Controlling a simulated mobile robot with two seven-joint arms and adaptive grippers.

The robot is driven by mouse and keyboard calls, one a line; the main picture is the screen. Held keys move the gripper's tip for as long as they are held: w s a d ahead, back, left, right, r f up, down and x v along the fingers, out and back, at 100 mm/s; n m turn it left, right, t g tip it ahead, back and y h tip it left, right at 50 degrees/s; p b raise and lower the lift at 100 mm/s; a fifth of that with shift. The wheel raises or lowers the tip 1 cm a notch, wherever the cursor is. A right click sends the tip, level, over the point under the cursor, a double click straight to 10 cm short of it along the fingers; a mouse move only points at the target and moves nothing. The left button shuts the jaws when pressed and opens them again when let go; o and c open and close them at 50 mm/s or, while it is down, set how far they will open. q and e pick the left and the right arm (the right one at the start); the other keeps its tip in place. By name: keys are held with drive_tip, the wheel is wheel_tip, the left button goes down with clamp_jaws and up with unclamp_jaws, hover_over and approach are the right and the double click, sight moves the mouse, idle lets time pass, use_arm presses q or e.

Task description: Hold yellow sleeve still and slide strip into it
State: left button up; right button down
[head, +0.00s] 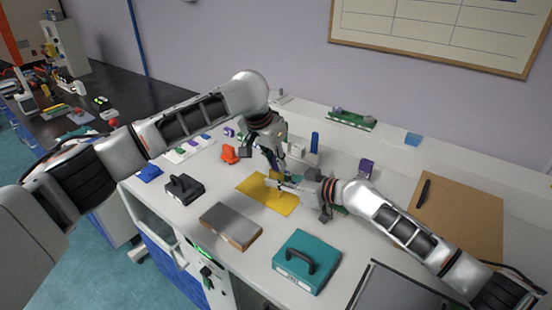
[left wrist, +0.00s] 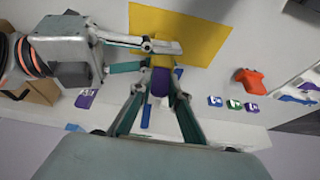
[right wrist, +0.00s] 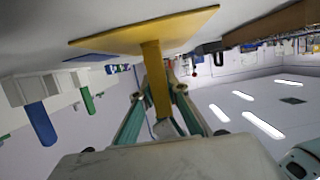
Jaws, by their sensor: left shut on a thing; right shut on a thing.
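The yellow sleeve (right wrist: 158,85) stands out from a yellow mat (head: 262,200) in the right wrist view. My right gripper (right wrist: 165,92) is shut on it; in the head view this gripper (head: 270,183) is low over the mat. My left gripper (left wrist: 160,76) is shut on a purple strip (left wrist: 160,84) and comes down from above, close to the right fingers. In the left wrist view the strip lies in line with a yellow end of the sleeve (left wrist: 160,62). The fingers partly hide the joint, so I cannot tell whether the strip is inside.
A grey-topped block (head: 231,226), a teal case (head: 306,262) and a black-handled case (head: 184,189) stand in front. An orange object (head: 230,154) is left of the grippers. A blue upright piece (head: 314,142) and a purple block (head: 366,168) are behind and right. A brown board (head: 460,215) lies right.

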use_arm(q)
drive_tip(key=shift+f, duration=0.15)
drive_tip(key=o, duration=1)
drive_tip(key=v, duration=1.2)
use_arm(e)
drive_tip(key=c, duration=1.9)
unclamp_jaws()
